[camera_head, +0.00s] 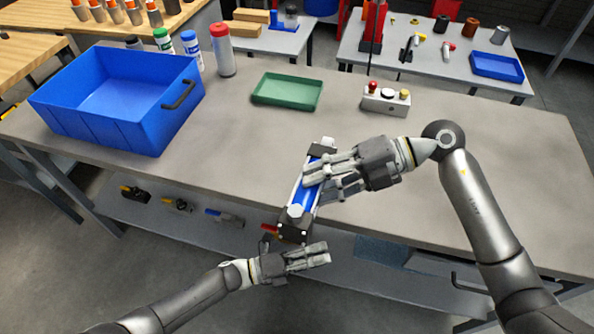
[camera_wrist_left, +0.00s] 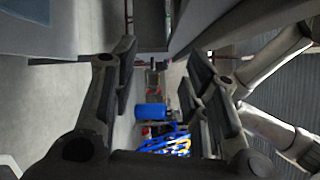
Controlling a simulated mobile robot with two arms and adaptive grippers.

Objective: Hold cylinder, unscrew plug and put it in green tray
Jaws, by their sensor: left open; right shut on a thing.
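The cylinder (camera_head: 309,196) has a blue body and dark end blocks. It lies slanted near the bench's front edge, its near end at the edge. My right gripper (camera_head: 319,186) is shut on the cylinder's middle from the right, and its fingers hide part of the body. A light hex-like piece (camera_head: 295,211), perhaps the plug, shows on the near end block. My left gripper (camera_head: 322,255) is open and empty, just below the near end, in front of the bench. Its spread fingers show in the left wrist view (camera_wrist_left: 160,85). The green tray (camera_head: 287,105) is empty, farther back on the bench.
A large blue bin (camera_head: 165,125) stands at the bench's left, with several bottles (camera_head: 222,50) behind it. A button box (camera_head: 386,97) with red and yellow knobs stands right of the tray. The grey bench top (camera_head: 235,140) is clear between the bin and cylinder.

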